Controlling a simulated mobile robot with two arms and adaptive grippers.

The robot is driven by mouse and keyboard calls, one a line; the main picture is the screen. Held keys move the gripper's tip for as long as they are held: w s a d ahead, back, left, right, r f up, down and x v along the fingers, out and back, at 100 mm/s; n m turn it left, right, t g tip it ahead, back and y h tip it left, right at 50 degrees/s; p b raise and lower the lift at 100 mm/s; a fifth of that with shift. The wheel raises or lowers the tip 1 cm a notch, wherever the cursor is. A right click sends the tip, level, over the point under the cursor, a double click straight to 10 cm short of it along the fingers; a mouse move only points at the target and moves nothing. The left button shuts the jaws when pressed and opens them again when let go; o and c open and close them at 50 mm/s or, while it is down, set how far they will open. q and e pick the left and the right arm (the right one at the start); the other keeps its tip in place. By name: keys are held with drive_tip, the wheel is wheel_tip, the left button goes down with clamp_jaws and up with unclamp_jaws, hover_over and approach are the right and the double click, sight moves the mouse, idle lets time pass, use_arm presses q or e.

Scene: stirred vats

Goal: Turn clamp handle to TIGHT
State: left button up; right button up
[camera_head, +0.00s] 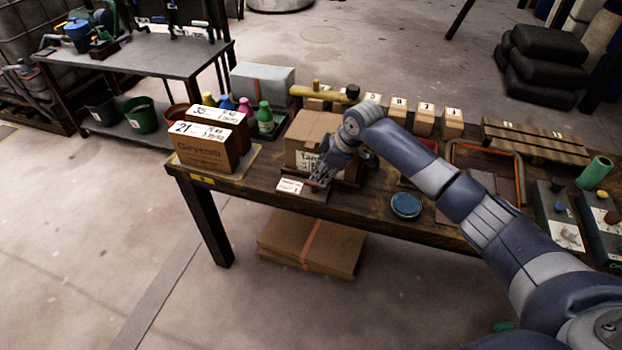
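My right gripper (324,174) reaches in from the right with its fingers pointing down at the front edge of the wooden workbench (440,233). Its fingertips are at a small dark fixture with a white label card (290,185) on its left. A small red part (314,184) shows right at the fingertips; it may be the clamp handle, but the gripper covers most of it. I cannot tell whether the fingers touch it or are closed on it. No TIGHT marking is readable. My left gripper is not in view.
A cardboard box (306,130) stands just behind the gripper. A blue round lid (405,205) lies to the right near the front edge. Numbered wooden blocks (424,121) line the back. Flat cardboard (312,244) lies below.

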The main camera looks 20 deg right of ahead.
sight(316, 185)
drive_tip(key=x, duration=0.6)
drive_tip(key=shift+w, duration=0.15)
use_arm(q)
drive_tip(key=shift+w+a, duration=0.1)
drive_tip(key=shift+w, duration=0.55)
use_arm(e)
drive_tip(key=shift+x, duration=0.9)
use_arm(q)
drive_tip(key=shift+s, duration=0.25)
use_arm(e)
clamp_jaws()
